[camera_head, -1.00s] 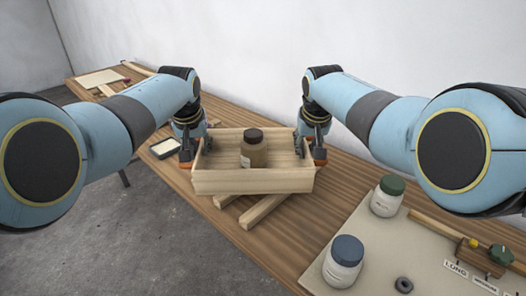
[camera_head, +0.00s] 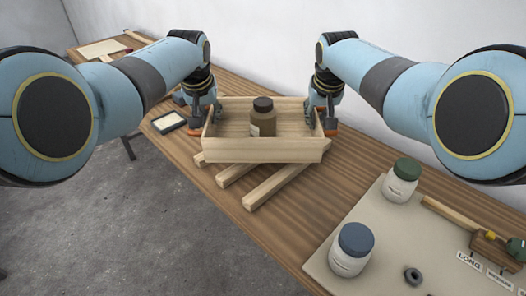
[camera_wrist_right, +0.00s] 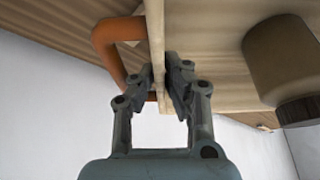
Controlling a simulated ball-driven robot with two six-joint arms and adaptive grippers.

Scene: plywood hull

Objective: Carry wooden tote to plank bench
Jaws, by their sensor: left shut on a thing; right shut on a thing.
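The wooden tote (camera_head: 262,151) is an open box of pale wood, held roughly level above the wooden bench (camera_head: 330,205). A brown jar with a dark lid (camera_head: 263,122) stands upright inside it. My left gripper (camera_head: 204,119) is shut on the tote's left end, beside an orange handle. My right gripper (camera_head: 325,115) is shut on the right end, beside another orange handle (camera_head: 330,127). In the right wrist view, my right gripper (camera_wrist_right: 158,80) pinches the thin end wall; an orange handle (camera_wrist_right: 108,45) loops beside it, and the brown jar (camera_wrist_right: 280,65) is at right.
Several wooden strips (camera_head: 275,186) lie on the bench below the tote. A dark-framed tray (camera_head: 169,122) lies at left. At right, a pale board (camera_head: 390,245) carries a blue-lidded jar (camera_head: 352,250), a green-lidded jar (camera_head: 402,180) and a dark ring (camera_head: 413,275). A white wall stands behind.

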